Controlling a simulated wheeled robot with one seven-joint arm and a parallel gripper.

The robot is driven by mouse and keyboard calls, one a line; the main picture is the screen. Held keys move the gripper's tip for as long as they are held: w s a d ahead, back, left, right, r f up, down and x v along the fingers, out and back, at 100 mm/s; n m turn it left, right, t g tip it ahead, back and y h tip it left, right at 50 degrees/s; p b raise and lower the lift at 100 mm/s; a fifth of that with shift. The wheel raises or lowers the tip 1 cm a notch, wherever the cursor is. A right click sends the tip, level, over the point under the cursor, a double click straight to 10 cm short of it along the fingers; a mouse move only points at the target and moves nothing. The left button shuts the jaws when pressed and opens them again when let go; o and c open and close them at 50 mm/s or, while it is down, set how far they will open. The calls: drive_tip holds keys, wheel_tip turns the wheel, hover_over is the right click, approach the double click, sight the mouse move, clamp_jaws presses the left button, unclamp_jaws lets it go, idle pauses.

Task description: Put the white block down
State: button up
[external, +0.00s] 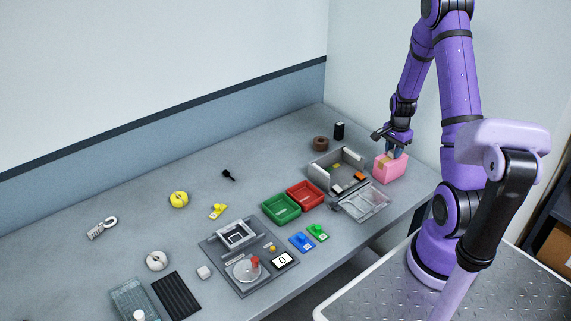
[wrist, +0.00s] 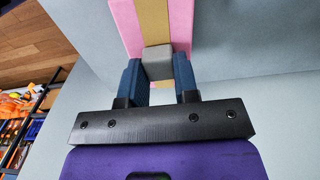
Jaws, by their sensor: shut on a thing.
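My gripper (external: 393,148) is at the right end of the table, close to the pink box (external: 390,169). In the wrist view its two blue fingers (wrist: 159,75) are shut on a small pale block (wrist: 157,56), taken as the white block, which looks light grey in the shade. The pink box with its tan stripe (wrist: 153,19) shows right beyond the block. I cannot tell whether the block touches the box. In the external view the held block is hard to make out. Another small white block (external: 204,272) lies on the table at the front left.
Left of the pink box stand a grey open box (external: 322,173) and a clear tray (external: 366,203). Red (external: 305,195) and green (external: 281,208) bins are further left. A black object (external: 339,131) and a brown roll (external: 320,143) stand behind. The table's back middle is mostly free.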

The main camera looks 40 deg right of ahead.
drive_tip(key=o, duration=0.9)
wheel_tip(320, 180, up, 12)
drive_tip(key=a+r+n+t, duration=0.1)
drive_tip(key=a+r+n, duration=0.3)
drive_tip(key=a+r, duration=0.5)
drive_tip(key=s+a+r+n+t, duration=0.2)
drive_tip(key=s+a+r+n, duration=0.5)
drive_tip(key=s+a, duration=0.2)
drive_tip(key=s+a+r+n+t, duration=0.2)
drive_tip(key=s+a+r+n, duration=0.5)
drive_tip(key=s+a, duration=0.2)
drive_tip(key=shift+s, duration=0.55)
